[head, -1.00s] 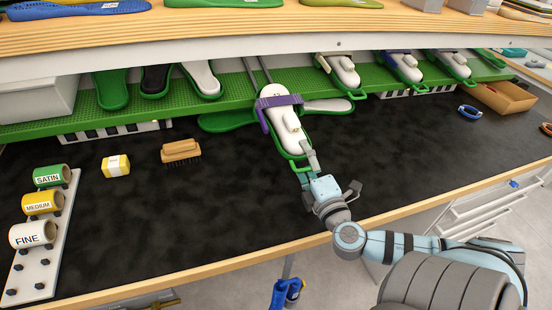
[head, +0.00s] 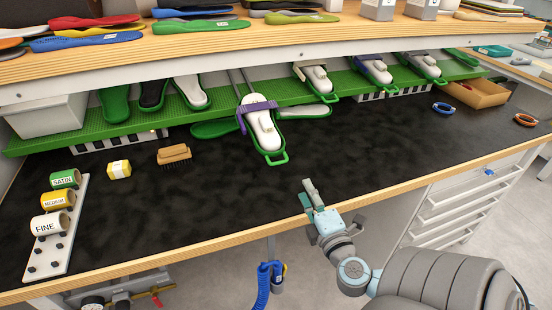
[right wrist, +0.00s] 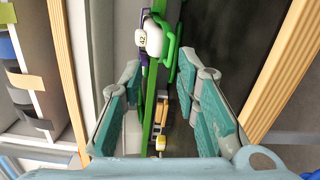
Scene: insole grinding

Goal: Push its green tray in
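The green tray (head: 270,158) is slid out of the green perforated shelf on two grey rails. It carries a white last (head: 262,130) with a purple strap (head: 242,118) across it, and its looped handle hangs toward me over the black bench top. The white last (right wrist: 152,38) and the green handle (right wrist: 170,60) also show in the right wrist view, beyond my fingers. My right gripper (head: 310,197) is in front of the tray near the bench's front edge, clear of the handle. Its fingers (right wrist: 165,95) are apart with nothing between them. My left gripper is not in view.
Other green trays with white lasts (head: 317,80) sit in the shelf (head: 110,130) to the right. A brush (head: 174,154), a yellow block (head: 119,169) and labelled rollers (head: 50,224) lie left. The dark bench top (head: 220,210) before the tray is clear.

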